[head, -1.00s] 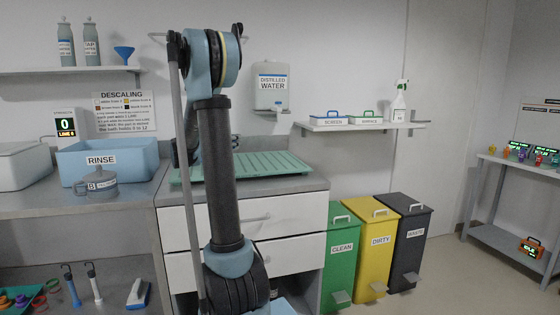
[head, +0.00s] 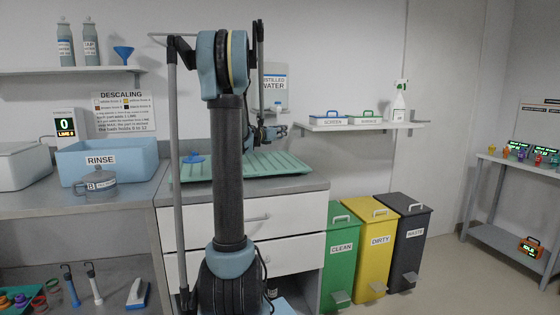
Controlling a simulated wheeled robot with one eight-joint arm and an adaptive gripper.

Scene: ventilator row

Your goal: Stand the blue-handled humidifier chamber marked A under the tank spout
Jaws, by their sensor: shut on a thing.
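My gripper (head: 276,132) is beyond my arm, in front of the wall and just below the distilled water tank (head: 274,77). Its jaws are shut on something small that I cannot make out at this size. No letter A is readable. A grey chamber marked B (head: 97,185) stands on the left counter, apart from my gripper.
The blue rinse basin (head: 135,150) stands behind chamber B. A shelf (head: 350,126) with two trays and a spray bottle (head: 399,102) is right of my gripper. The green (head: 343,222), yellow (head: 380,209) and dark (head: 412,203) bins stand right of the drawers.

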